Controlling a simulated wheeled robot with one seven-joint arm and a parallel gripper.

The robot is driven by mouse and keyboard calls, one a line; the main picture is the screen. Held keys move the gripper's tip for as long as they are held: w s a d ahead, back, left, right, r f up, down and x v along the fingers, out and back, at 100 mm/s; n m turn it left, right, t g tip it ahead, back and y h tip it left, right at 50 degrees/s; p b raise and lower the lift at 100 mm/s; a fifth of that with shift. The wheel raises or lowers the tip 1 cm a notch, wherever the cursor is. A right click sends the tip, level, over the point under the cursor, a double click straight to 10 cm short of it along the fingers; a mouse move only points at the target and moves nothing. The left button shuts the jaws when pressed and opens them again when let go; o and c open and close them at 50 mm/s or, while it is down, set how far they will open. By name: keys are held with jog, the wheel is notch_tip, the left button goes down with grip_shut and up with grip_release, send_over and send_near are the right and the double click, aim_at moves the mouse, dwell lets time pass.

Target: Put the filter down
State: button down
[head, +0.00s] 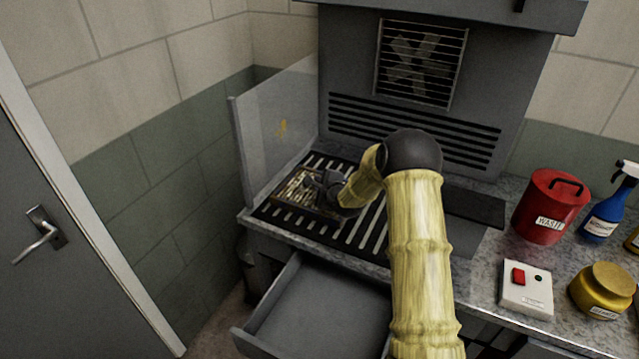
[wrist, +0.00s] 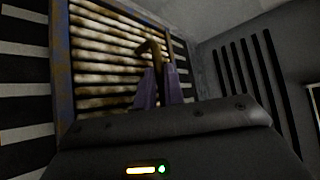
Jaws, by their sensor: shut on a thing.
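The filter (head: 298,192) is a framed panel with pale, brown-stained pleats. In the head view it lies at or just above the left part of the slotted grate, and I cannot tell whether it touches. My gripper (head: 333,183) is at its right side. In the wrist view the filter (wrist: 105,60) fills the upper left, with its pleats and worn frame edge showing. My gripper's fingers (wrist: 158,85) are shut on a brown handle-like piece at the filter. My arm hides part of the grate in the head view.
The slotted grate (head: 357,237) has free room right of the filter. A clear side panel (head: 275,130) stands at its left. An open drawer (head: 320,315) juts out below. A red waste can (head: 545,205), switch box (head: 526,290), yellow pot (head: 603,290) and blue spray bottle (head: 604,212) stand right.

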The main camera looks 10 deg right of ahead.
jog(key=c, duration=1.5)
grip_release()
jog(key=shift+f, duration=0.1)
jog(key=b+v, duration=0.1)
jog(key=v, duration=1.1)
jog(key=shift+s+b, duration=0.1)
jog(key=shift+b, duration=0.25)
